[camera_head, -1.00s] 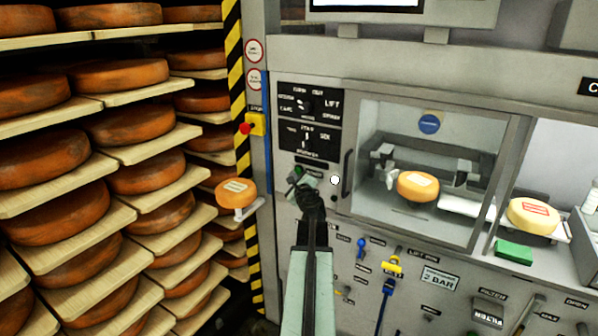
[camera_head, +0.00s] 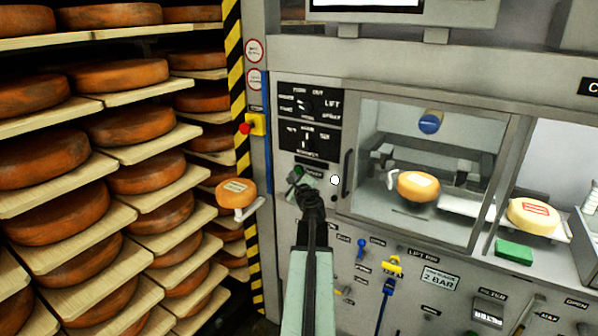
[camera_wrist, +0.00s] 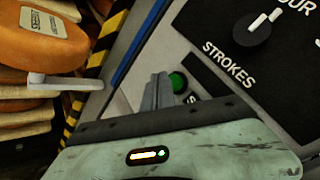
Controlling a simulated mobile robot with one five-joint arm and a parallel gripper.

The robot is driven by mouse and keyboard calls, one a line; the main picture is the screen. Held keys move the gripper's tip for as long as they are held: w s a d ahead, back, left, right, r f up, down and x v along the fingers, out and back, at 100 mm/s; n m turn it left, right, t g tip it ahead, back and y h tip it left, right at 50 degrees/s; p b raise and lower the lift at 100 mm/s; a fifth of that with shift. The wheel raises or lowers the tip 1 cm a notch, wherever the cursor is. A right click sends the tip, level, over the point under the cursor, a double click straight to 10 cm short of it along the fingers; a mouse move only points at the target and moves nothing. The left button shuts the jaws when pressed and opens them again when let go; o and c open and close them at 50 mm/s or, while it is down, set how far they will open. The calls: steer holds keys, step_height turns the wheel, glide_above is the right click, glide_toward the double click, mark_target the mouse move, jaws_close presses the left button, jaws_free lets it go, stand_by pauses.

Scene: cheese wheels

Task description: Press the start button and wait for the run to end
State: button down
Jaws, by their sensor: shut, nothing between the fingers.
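In the head view the button (camera_head: 298,170) is small, below the two black dial plates. My gripper (camera_wrist: 158,78) is shut and empty, its fingertips just left of the button in the wrist view; I cannot tell whether they touch it. In the head view my gripper (camera_head: 299,182) is at the panel, just below the button. Behind the machine window, an orange cheese wheel (camera_head: 417,187) sits under a blue-ended cylinder (camera_head: 430,122).
Shelves of brown cheese wheels (camera_head: 124,172) fill the left side. A labelled cheese (camera_head: 235,192) rests on a small white support left of my arm. A red emergency button (camera_head: 245,128) is on the striped post. A vertical handle (camera_head: 347,173) stands right of my gripper.

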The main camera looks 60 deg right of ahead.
stand_by(0.8)
steer(key=shift+d, duration=0.4)
